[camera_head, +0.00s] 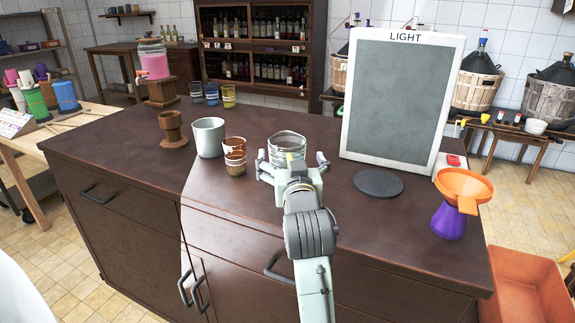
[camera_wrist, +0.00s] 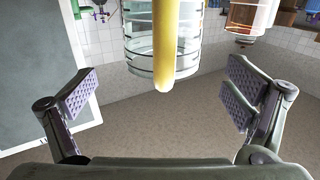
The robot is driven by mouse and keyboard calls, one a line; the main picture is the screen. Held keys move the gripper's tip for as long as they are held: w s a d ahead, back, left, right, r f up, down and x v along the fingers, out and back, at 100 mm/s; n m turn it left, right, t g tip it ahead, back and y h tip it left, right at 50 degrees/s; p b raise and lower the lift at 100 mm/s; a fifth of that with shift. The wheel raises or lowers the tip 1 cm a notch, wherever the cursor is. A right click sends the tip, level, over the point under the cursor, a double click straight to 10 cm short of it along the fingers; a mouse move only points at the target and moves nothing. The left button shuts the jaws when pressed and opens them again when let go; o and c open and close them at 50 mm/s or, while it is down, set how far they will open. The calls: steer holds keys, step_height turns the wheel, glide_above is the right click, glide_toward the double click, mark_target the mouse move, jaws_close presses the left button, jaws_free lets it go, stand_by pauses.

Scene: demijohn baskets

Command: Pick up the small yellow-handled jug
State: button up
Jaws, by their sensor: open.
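The jug (camera_head: 287,140) is clear glass and stands on the dark brown counter, just beyond my gripper (camera_head: 292,162). Its yellow handle is hidden in the head view. In the wrist view the upright yellow handle (camera_wrist: 165,45) is at the top centre, in front of the clear glass jug body (camera_wrist: 140,45). Neither pad visibly touches the jug or handle. The gripper is open and empty.
An orange funnel (camera_head: 463,185) on a purple base is farther right.

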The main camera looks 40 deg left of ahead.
mark_target(289, 151)
steer(key=x, duration=0.1)
steer(key=p+x, duration=0.1)
steer(key=x, duration=0.1)
steer(key=shift+w+a+r, duration=0.15)
steer(key=shift+a+r, duration=0.15)
steer(key=shift+a, duration=0.1)
steer(key=shift+w+a+f, duration=0.1)
steer(key=shift+w+a, duration=0.15)
steer(key=shift+w, duration=0.05)
steer(key=c, duration=2)
